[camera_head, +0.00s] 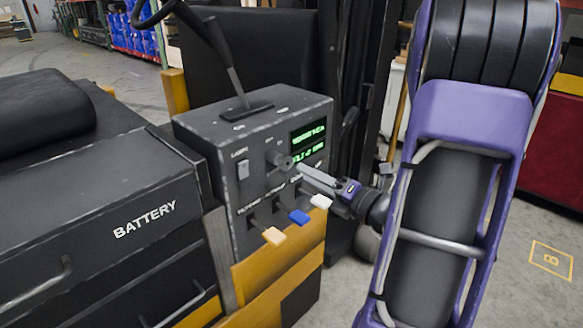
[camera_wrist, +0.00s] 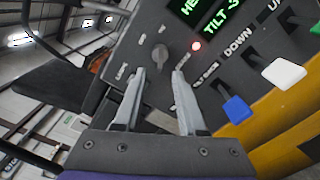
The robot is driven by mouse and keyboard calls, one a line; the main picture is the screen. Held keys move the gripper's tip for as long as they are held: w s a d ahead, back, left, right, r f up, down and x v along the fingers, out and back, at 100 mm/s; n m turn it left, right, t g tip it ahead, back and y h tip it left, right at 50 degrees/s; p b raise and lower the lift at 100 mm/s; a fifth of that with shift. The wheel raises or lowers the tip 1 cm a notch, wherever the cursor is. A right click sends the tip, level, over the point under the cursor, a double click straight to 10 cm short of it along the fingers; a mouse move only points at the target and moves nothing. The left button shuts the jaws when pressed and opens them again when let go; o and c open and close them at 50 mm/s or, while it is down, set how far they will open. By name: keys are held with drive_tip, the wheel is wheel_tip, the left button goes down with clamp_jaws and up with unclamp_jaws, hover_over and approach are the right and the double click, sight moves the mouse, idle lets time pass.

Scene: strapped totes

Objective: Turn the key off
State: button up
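The key (camera_head: 279,160) is a grey round knob on the front of the dark control panel (camera_head: 205,136), left of the green display. In the wrist view the key (camera_wrist: 158,57) sits just beyond and between my fingertips. My gripper (camera_head: 302,169) reaches in from the right, its fingers pointing at the key. In the wrist view my gripper (camera_wrist: 159,75) is open, with a clear gap between the two fingers. Contact with the key cannot be told. The key's position marks are too small to read.
Below the key are levers with yellow (camera_head: 274,236), blue (camera_head: 298,216) and white (camera_head: 320,201) tips. A red light (camera_wrist: 196,46) glows beside the key. The green display (camera_head: 308,141) is lit. A switch (camera_head: 243,170) is left of the key; a tall lever (camera_head: 228,68) stands on top.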

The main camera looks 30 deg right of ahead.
sight(291, 166)
drive_tip(key=x, duration=0.6)
clamp_jaws()
